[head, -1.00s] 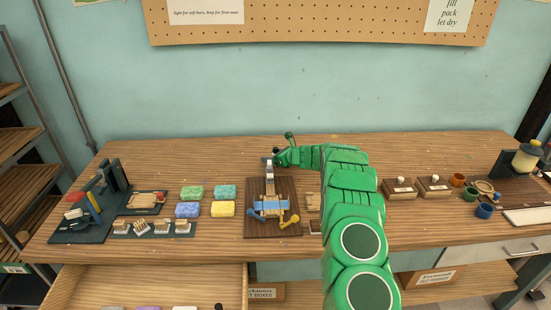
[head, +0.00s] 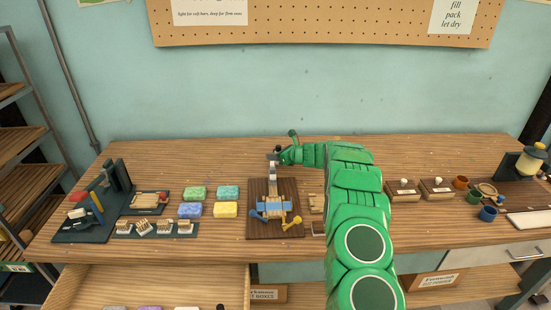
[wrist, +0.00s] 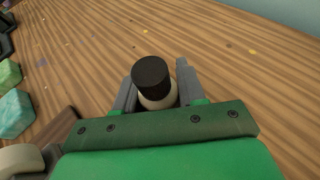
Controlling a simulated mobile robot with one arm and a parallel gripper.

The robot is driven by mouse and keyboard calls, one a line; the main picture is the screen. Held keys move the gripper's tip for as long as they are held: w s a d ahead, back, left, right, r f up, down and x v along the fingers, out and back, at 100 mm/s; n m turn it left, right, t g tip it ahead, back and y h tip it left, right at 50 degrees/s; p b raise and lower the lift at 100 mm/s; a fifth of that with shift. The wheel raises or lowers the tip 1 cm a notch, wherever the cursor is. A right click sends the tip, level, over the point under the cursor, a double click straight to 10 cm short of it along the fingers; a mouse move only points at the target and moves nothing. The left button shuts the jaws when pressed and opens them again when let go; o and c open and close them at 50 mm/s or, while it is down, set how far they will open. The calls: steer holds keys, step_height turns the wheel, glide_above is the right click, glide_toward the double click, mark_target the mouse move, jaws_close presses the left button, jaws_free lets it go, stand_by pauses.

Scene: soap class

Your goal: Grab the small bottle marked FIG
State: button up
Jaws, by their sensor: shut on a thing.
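My gripper (wrist: 155,92) is shut on a small cream bottle (wrist: 158,101) with a black cap, held between its two grey fingers in the wrist view. The cap faces the camera and any label is hidden, so I cannot read FIG on it. In the head view my green arm reaches over the table, and the gripper (head: 274,157) is at the back middle, behind a wooden board with a blue-banded tool. The bottle is too small to make out clearly there. I cannot tell whether it touches the table.
The wooden board (head: 255,225) with the blue-banded tool stands just in front of the gripper. Coloured soap bars (head: 226,209) lie left of it. Small wooden boxes (head: 403,189) and cups (head: 488,213) are at right. The back left tabletop is clear.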

steer(key=s+d+r, duration=0.1)
steer(key=s+r, duration=1)
steer(key=s, duration=0.2)
steer(key=shift+s+d+r, duration=0.25)
steer(key=shift+s+r, duration=0.05)
steer(key=shift+s, duration=0.1)
